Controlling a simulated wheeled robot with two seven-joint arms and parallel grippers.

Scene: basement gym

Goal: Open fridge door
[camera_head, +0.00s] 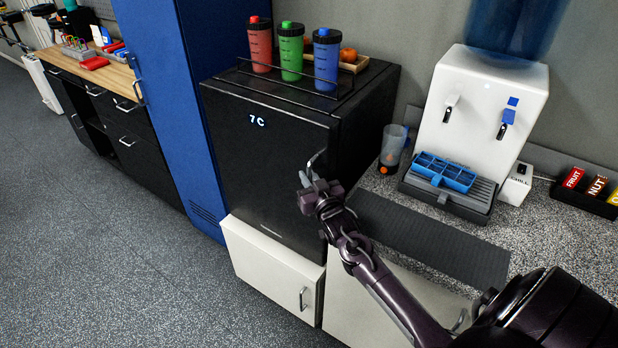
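The fridge (350,120) is a black box with a lit "7 C" display on its door (265,165). The door looks shut against the body. A silver handle (316,158) shows at the door's right edge, its lower part hidden by my gripper. My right gripper (311,182) is at this handle, with its arm coming in from the lower right. The fingers overlap the handle in this view; I cannot tell whether they are closed on it. My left gripper is out of view.
Red (260,45), green (290,52) and blue (327,60) shaker bottles stand on the fridge. A white cabinet (270,265) is below. A water dispenser (480,110) and a clear cup (392,148) stand on the right counter. Floor (130,260) at left is clear.

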